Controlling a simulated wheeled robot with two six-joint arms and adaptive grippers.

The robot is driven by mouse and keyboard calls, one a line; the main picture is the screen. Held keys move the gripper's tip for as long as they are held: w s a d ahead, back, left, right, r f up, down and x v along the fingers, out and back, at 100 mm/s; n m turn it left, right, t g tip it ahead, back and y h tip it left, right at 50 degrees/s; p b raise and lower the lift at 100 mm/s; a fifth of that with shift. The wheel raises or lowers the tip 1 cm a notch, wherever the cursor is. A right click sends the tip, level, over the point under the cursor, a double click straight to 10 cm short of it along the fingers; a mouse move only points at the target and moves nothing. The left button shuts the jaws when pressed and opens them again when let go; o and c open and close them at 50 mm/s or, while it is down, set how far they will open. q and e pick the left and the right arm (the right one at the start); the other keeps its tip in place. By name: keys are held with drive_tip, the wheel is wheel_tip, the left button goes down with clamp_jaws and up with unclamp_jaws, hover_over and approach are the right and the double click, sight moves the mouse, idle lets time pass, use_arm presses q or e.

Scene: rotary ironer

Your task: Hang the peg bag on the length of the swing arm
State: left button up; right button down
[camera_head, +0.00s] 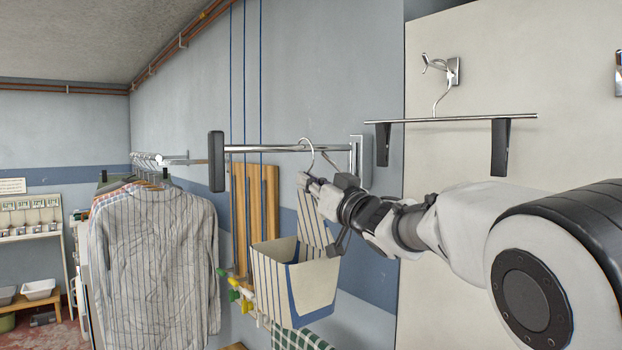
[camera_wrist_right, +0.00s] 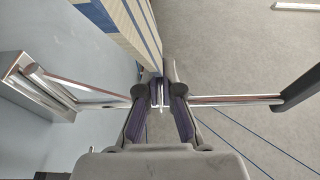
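The peg bag (camera_head: 293,287) is cream with dark blue stripes and has an open pocket. It hangs upright below the swing arm (camera_head: 262,149), a chrome bar with a black end cap at its left and a wall bracket at its right. The bag's wire hook (camera_head: 308,142) curves above the bar, near its right part. Whether the hook bears on the bar is hard to tell. My right gripper (camera_head: 313,184) is shut on the peg bag at its top, just below the bar. In the wrist view the gripper (camera_wrist_right: 160,98) has the bag's top between its fingers. My left gripper is out of view.
A clip hanger (camera_head: 450,120) hangs from a hook on the cream panel at right. Striped shirts (camera_head: 155,260) hang on a rail at left. Wooden slats (camera_head: 255,215) stand on the wall behind the bag. The bar's left length is clear.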

drive_tip(key=shift+s+r, duration=0.1)
drive_tip(key=shift+s, duration=0.15)
drive_tip(key=shift+w+f, duration=0.15)
drive_tip(key=shift+f, duration=0.25)
drive_tip(key=c, duration=1.2)
unclamp_jaws()
drive_tip(key=shift+r, duration=0.1)
drive_tip(key=shift+c, duration=0.2)
